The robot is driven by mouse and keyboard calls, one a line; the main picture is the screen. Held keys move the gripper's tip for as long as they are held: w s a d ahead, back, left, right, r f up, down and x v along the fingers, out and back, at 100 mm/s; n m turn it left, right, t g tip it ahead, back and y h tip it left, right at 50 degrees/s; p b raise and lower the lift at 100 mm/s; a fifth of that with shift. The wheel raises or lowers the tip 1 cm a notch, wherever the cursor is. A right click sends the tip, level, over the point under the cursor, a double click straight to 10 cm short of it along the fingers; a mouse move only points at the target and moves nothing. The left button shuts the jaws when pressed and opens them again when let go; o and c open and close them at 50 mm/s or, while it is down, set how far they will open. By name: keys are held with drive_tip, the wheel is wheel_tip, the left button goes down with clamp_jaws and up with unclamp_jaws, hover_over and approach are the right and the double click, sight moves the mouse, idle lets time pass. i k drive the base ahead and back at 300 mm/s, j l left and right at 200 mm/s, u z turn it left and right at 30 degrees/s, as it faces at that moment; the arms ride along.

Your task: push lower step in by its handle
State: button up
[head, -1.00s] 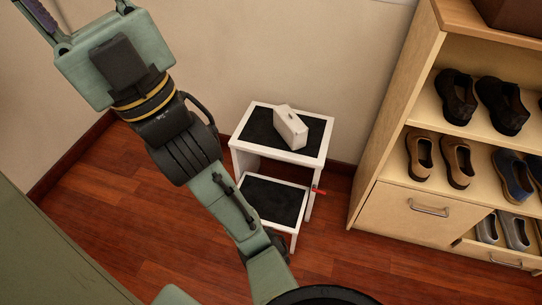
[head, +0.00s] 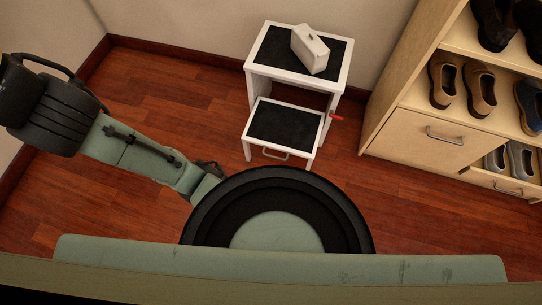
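A white step stool (head: 345,72) with black treads stands against the back wall. Its lower step (head: 285,125) sticks out in front of and below the upper step. The lower step's handle (head: 275,154) is a small grey bar at its front edge, partly seen against the floor. My gripper is outside the now view; only part of my arm shows at the left, apart from the stool.
A white box (head: 310,50) lies on the upper step. A red piece (head: 337,117) juts from the stool's right side. A wooden shoe cabinet (head: 400,140) with shoes and drawers stands at the right. Red wooden floor (head: 150,95) is clear left of the stool.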

sight(295, 130)
drive_tip(key=k+j, duration=0.15)
drive_tip(key=j, duration=0.2)
drive_tip(key=k+j, duration=0.15)
drive_tip(key=j, duration=0.2)
drive_tip(key=k+j, duration=0.15)
drive_tip(key=j, duration=0.25)
drive_tip(key=k+l+u, duration=0.05)
